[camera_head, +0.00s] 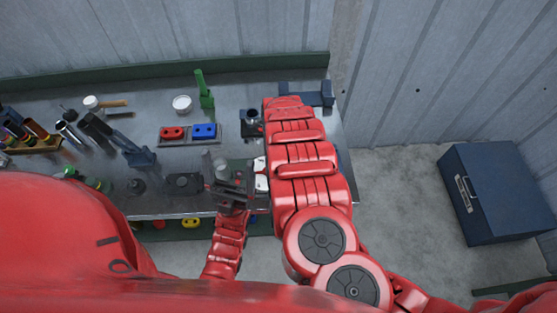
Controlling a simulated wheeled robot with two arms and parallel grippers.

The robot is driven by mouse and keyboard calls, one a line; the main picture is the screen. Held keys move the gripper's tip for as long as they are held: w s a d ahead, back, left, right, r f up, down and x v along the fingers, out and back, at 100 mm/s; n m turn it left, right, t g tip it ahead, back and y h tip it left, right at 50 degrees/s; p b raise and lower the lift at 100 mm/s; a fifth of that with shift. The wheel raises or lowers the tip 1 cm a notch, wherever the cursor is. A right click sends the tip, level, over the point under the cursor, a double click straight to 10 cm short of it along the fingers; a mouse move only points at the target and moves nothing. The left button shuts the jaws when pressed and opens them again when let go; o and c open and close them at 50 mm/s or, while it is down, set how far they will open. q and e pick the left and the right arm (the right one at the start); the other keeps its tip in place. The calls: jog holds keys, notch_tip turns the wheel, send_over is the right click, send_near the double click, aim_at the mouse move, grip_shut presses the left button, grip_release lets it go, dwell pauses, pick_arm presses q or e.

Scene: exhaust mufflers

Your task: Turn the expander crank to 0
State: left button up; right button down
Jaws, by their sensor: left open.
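My left gripper (232,187) is open over the front part of the steel workbench (205,202), beside a dark block-like device (184,182) to its left. A small metal cylinder (220,166) stands just behind the gripper. I cannot make out the expander crank or any scale. It may be hidden by the gripper or too small to tell. My right arm stretches across the right part of the bench, and its gripper is not visible.
A tray (217,142) with red and blue blocks, a green upright tool (203,90) and a white tub (181,104) stand behind. A dark blue vise-like tool (139,157) and pipes stand left. A blue chest (496,190) is on the floor at right.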

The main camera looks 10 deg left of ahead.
jog(key=shift+s, duration=0.1)
dwell(0.4)
jog(key=c, duration=0.5)
grip_release()
jog(key=shift+r, duration=0.3)
notch_tip(320, 180, up, 17)
jog(key=shift+f+p, duration=0.1)
jog(key=shift+p, duration=1.1)
